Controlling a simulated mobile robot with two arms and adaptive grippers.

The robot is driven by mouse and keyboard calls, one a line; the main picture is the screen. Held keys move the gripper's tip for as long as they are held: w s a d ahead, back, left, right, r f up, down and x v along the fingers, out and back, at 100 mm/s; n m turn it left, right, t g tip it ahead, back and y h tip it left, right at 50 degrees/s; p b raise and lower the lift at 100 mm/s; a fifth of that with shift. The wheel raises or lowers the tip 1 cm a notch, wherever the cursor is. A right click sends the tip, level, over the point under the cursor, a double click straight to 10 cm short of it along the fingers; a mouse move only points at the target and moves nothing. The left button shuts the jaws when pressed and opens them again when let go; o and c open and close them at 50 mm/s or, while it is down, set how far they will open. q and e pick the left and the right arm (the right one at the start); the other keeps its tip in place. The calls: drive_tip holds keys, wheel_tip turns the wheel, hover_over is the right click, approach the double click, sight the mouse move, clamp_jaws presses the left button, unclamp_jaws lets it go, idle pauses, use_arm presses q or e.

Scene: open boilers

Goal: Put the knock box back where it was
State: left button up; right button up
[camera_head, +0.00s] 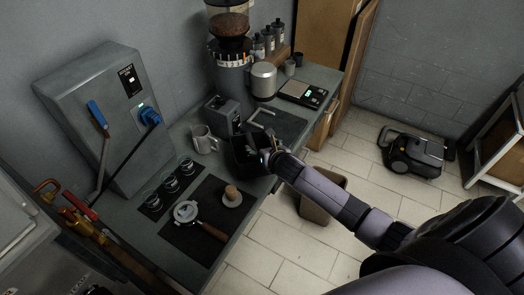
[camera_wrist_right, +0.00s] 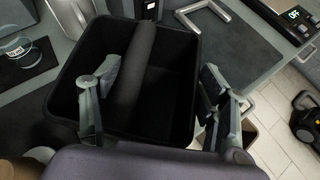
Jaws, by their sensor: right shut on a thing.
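The knock box (camera_wrist_right: 165,108) is an open black bin with a dark padded bar across it. In the right wrist view it fills the middle, between the two fingers of my right gripper (camera_wrist_right: 160,75). My right gripper is shut on the box, one finger showing at the left and one against the right side. In the head view the knock box (camera_head: 241,155) is at the counter's right edge, partly hidden by my right gripper (camera_head: 266,157). I cannot tell whether its base touches the counter. My left gripper is not in view.
A dark mat (camera_head: 282,124) with a metal stand lies behind the box. A milk jug (camera_head: 203,139), glasses on a strip, a portafilter (camera_head: 187,212) and a tamper (camera_head: 231,195) stand left and in front. A bin (camera_head: 321,198) stands on the floor at right.

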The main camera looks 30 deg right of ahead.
drive_tip(key=shift+w+f, duration=0.1)
drive_tip(key=shift+f, duration=0.75)
drive_tip(key=o, duration=2)
drive_tip(key=shift+f, duration=0.2)
drive_tip(key=v, duration=1.2)
drive_tip(key=shift+r+b, duration=0.15)
drive_tip(key=shift+b, duration=0.2)
